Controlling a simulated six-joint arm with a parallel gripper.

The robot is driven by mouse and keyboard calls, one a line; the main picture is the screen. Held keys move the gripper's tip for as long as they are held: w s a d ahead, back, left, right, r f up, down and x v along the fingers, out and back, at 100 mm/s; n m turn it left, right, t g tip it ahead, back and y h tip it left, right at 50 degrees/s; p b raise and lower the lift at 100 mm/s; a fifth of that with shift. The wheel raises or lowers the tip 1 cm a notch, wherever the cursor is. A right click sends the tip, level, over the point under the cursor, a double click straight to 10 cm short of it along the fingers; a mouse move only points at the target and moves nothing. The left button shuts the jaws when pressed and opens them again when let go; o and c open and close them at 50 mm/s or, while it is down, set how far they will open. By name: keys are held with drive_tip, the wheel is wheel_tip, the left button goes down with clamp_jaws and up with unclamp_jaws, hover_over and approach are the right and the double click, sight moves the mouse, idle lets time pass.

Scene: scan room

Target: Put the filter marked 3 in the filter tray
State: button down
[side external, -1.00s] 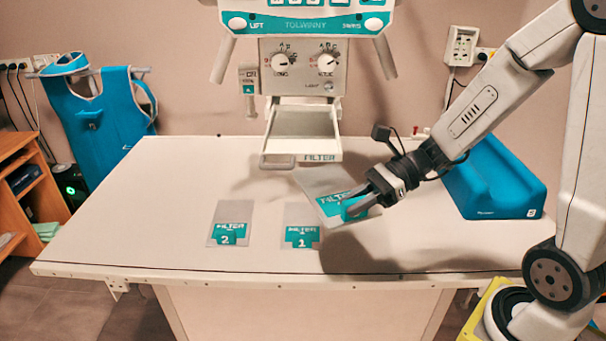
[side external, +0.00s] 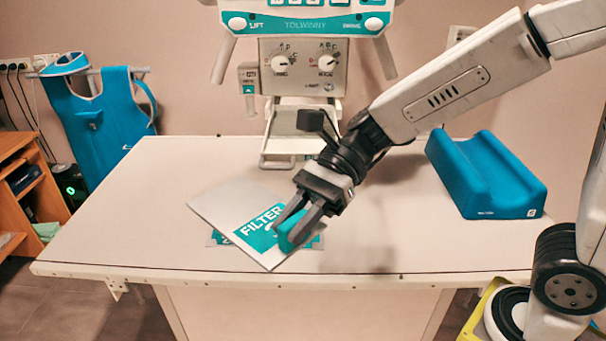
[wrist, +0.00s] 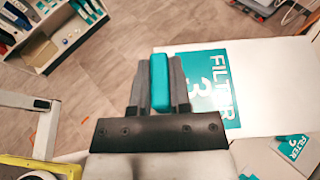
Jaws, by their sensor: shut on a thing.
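My gripper (side external: 292,228) is shut on the teal grip of the filter marked 3 (side external: 222,204), a grey plate with a teal label. The plate is tilted above the table and extends to the left. In the wrist view, the teal grip sits between the fingers of my gripper (wrist: 160,82), and the label of filter 3 (wrist: 210,85) is readable. The filter tray (side external: 276,164) is pulled out below the machine, behind my gripper, which partly covers it. The filter marked 2 (wrist: 294,150) lies on the table in the wrist view; held plate and gripper hide most of the loose filters in the side view.
The machine's control panel (side external: 300,66) is above the tray, with a handle on each side. A blue cradle (side external: 487,178) stands on the table's right. The table's left part (side external: 120,215) is clear. A blue apron (side external: 100,120) hangs behind on the left.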

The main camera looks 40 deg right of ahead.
sight(273, 220)
drive_tip(key=shift+s+a+r, duration=0.2)
drive_tip(key=shift+a+r, duration=0.05)
drive_tip(key=shift+a, duration=0.15)
drive_tip(key=shift+s+a+r, duration=0.15)
drive_tip(key=shift+a+r, duration=0.05)
drive_tip(key=shift+a, duration=0.2)
drive_tip(key=shift+s+a+r+n+g, duration=0.2)
drive_tip(key=shift+a+r+n+g, duration=0.1)
drive_tip(key=shift+a+r, duration=0.3)
drive_tip(key=shift+w+r, duration=0.65)
drive_tip(key=shift+r, duration=0.05)
drive_tip(key=w+d+m+t, duration=0.1)
drive_tip(key=w+d+r+m+t, duration=0.1)
drive_tip(key=w, duration=0.1)
drive_tip(key=w+d+r+m+t, duration=0.1)
drive_tip(key=w+t, duration=0.1)
drive_tip(key=shift+d+r, duration=0.1)
drive_tip(key=shift+d, duration=0.1)
drive_tip(key=w+d+r+m+t+h, duration=0.2)
drive_tip(key=w+d+m+t, duration=0.1)
drive_tip(key=d, duration=0.4)
drive_tip(key=w+d+r+m+t+h, duration=0.2)
drive_tip(key=w+d+r+m+t, duration=0.1)
drive_tip(key=w+d, duration=0.3)
drive_tip(key=shift+d+m+t, duration=0.5)
drive_tip(key=shift+d+m, duration=0.2)
drive_tip(key=shift+f, duration=0.1)
drive_tip(key=shift+f, duration=3.95)
drive_tip(key=shift+f, duration=0.15)
